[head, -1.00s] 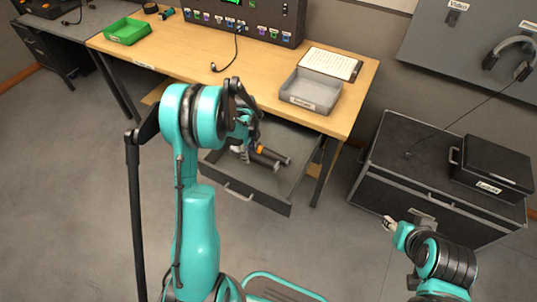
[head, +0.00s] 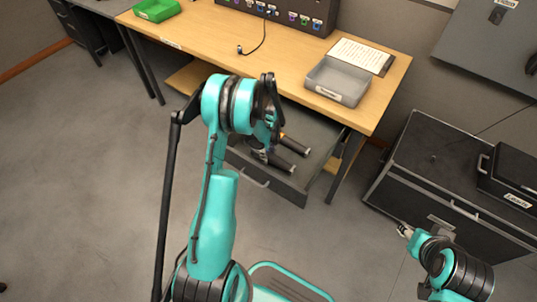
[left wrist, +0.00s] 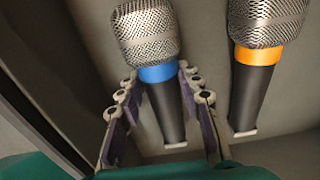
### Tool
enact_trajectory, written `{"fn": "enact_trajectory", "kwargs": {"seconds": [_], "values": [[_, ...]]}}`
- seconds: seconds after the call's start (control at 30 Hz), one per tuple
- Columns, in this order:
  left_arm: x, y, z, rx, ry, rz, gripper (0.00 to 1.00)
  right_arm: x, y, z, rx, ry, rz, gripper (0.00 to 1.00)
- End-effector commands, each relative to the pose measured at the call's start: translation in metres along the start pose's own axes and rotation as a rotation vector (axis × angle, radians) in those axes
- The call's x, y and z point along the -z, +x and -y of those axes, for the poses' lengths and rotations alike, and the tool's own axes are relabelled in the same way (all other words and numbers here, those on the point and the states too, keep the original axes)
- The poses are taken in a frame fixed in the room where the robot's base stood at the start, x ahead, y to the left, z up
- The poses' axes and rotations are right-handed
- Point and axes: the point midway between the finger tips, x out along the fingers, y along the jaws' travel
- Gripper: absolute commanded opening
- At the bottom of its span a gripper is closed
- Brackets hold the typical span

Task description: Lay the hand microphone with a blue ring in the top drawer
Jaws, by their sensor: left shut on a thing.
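The hand microphone with a blue ring (left wrist: 160,73) is between the fingers of my left gripper (left wrist: 160,100) in the left wrist view, and the gripper is shut on it. Its mesh head points up in that view. In the head view its dark handle (head: 281,163) shows at the open top drawer (head: 283,188), under the desk; I cannot tell if it touches the drawer floor. My left gripper (head: 270,125) is partly hidden by its own arm there. My right gripper (head: 404,231) is empty, near the black case; its opening is too small to judge.
A second microphone with an orange ring (left wrist: 257,55) lies in the drawer, close beside the blue-ringed one. A grey tray (head: 338,84) stands on the wooden desk (head: 215,48) above the drawer. A large black case (head: 440,190) stands to the right.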

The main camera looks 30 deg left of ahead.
Motion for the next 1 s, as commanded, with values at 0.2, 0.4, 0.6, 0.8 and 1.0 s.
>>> {"fn": "enact_trajectory", "kwargs": {"seconds": [0.2, 0.4, 0.6, 0.8, 1.0], "values": [[0.0, 0.003, 0.0, 0.0, 0.0, 0.0, 0.56, -0.002, 0.003, 0.0, 0.0, 0.0, 0.0, 0.43], [0.0, 0.003, 0.0, 0.0, 0.0, 0.0, 0.56, -0.002, 0.003, 0.0, 0.0, 0.0, 0.0, 0.43], [0.0, -0.005, 0.0, 0.0, 0.0, 0.0, 0.56, 0.002, -0.003, 0.0, 0.0, 0.0, 0.0, 0.43], [0.0, -0.046, 0.0, 0.0, 0.0, 0.0, 0.56, 0.012, -0.017, 0.0, 0.0, 0.0, 0.0, 0.43], [0.0, -0.09, 0.0, 0.0, 0.0, 0.0, 0.56, 0.022, -0.031, 0.0, 0.0, 0.0, 0.0, 0.43]]}}
